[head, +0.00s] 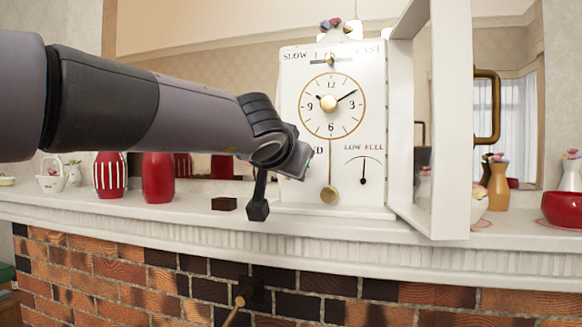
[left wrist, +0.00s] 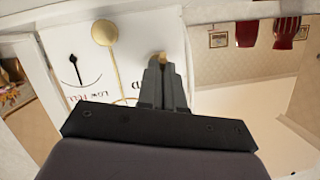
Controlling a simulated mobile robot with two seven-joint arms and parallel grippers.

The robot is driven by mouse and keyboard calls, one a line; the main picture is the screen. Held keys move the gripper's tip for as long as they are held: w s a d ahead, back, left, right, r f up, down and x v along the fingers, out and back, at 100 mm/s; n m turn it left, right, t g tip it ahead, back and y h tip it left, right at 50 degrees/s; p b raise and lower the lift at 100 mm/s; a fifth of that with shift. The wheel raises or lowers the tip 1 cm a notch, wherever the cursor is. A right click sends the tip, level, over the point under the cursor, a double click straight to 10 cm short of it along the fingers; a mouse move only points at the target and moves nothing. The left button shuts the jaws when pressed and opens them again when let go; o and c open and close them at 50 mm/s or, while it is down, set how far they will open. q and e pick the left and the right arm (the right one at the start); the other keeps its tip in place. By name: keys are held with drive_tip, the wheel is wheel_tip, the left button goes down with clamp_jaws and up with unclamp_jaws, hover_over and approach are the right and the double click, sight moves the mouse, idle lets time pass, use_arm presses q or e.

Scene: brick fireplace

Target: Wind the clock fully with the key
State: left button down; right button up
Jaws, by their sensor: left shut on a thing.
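The white clock (head: 292,110) stands on the mantel, with its dial hands, a brass pendulum (head: 330,195) and a winding gauge (head: 364,170). The gauge needle points about straight up, between LOW and FULL. My left gripper (left wrist: 163,66) is at the lower left of the clock front, over the label there. It is shut on a small brass piece, seemingly the key (left wrist: 161,57), of which only a bit shows at the fingertips. In the head view my wrist hides the key and the winding hole. My right gripper is out of view.
The clock's white-framed door (head: 450,120) stands open at the right, jutting forward. A dark brown block (head: 224,203) lies left of the clock. Red vases (head: 158,178) stand further left, and a red bowl (head: 565,208) at the far right. Bricks lie below the mantel (head: 190,215).

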use_arm(q)
drive_tip(key=shift+d+m+y, duration=0.1)
drive_tip(key=shift+m+y, duration=0.2)
drive_tip(key=shift+m, duration=0.4)
drive_tip(key=c, duration=1.2)
unclamp_jaws()
drive_tip(key=shift+w, duration=0.1)
drive_tip(key=shift+d, duration=0.15)
drive_tip(key=o, duration=0.5)
drive_tip(key=shift+f, duration=0.1)
drive_tip(key=shift+c, duration=0.2)
